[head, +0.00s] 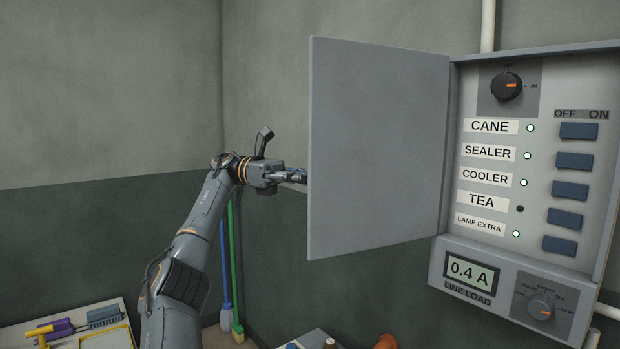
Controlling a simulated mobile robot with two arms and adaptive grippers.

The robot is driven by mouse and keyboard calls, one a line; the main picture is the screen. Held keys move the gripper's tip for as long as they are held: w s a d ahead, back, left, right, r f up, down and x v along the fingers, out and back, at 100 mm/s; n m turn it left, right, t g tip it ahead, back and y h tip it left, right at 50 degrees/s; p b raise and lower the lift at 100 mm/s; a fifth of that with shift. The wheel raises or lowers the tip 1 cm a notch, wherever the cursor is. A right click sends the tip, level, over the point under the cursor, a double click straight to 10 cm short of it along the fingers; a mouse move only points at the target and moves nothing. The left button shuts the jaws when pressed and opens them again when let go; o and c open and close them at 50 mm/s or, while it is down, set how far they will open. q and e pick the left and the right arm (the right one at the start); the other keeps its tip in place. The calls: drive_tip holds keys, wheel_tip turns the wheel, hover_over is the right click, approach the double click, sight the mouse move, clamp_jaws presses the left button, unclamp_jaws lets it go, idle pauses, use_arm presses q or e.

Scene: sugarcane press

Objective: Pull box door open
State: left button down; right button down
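The grey box door (378,150) stands swung open to the left of the electrical box (480,246), joined along the box's left side. The box's inside panel is uncovered, with labels, lights and blue switches. My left gripper (297,177) is at the door's free left edge, at about mid-height. Its fingertips meet or pass behind that edge, so I cannot tell whether they touch or grip the door. My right gripper is out of view.
A dial (507,86) sits at the panel top. A load display (472,271) and a selector knob (541,306) are below. Blue and green broom handles (233,265) lean in the corner. A tool tray (108,338) is at lower left. Free room lies left of the door.

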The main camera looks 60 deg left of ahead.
use_arm(q)
drive_tip(key=shift+w+a+f, duration=0.15)
drive_tip(key=shift+w, duration=0.15)
drive_tip(key=c, duration=1.7)
unclamp_jaws()
drive_tip(key=o, duration=0.4)
drive_tip(key=shift+w+d, duration=0.25)
drive_tip(key=shift+w, duration=0.25)
drive_tip(key=shift+c, duration=0.2)
